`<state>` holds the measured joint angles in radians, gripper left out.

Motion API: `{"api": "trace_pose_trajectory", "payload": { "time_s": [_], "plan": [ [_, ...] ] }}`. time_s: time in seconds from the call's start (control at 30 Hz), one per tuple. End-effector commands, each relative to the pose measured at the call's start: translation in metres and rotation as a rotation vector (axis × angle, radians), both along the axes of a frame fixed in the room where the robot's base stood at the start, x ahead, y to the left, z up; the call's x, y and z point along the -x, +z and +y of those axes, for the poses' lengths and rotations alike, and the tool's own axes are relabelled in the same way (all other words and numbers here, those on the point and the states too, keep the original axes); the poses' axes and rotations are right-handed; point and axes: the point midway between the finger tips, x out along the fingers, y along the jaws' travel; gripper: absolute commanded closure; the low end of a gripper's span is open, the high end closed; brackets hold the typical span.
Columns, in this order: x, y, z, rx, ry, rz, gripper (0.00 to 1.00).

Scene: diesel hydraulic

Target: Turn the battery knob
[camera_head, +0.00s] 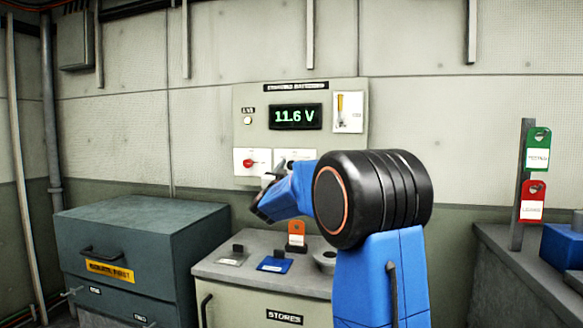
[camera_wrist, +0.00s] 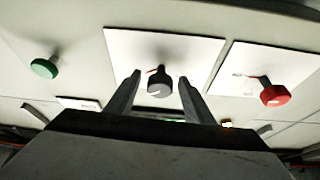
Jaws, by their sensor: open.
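A wall panel (camera_head: 243,99) carries a green display reading 11.6 V, with two white plates below it. The left plate bears a red knob (camera_head: 249,162). The right plate (camera_head: 294,154) is partly hidden by my arm. In the wrist view, a dark grey knob (camera_wrist: 159,86) with a light pointer mark sits on a white plate. My gripper (camera_wrist: 160,97) is open, with a finger on each side of this knob; contact cannot be told. The red knob (camera_wrist: 274,95) is to its right there. My gripper (camera_head: 268,182) also shows in the head view, near the panel's lower edge.
A green knob (camera_wrist: 44,68) is left in the wrist view. Below the panel stands a grey-topped stores cabinet (camera_head: 225,273) with a blue item (camera_head: 274,265) and orange tag (camera_head: 296,234). A dark teal chest (camera_head: 140,235) is left. Red and green tags hang right.

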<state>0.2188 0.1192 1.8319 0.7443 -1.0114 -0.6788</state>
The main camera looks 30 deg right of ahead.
Motion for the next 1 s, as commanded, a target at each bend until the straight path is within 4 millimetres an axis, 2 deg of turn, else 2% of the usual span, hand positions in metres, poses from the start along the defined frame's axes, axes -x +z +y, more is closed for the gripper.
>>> {"api": "trace_pose_trajectory", "payload": {
  "time_s": [0.03,0.1,0.2,0.57,1.0],
  "plan": [
    [0.0,0.0001,0.0002,0.0,0.0,0.0,0.57],
    [0.0001,0.0,0.0002,0.0,0.0,0.0,0.74],
    [0.0001,-0.0001,0.0003,0.0,0.0,0.0,0.93],
    [0.0006,-0.0002,0.0,0.031,0.0,0.036,0.93],
    [0.0016,0.0002,-0.0005,0.243,-0.001,0.284,0.93]
  ]
}}
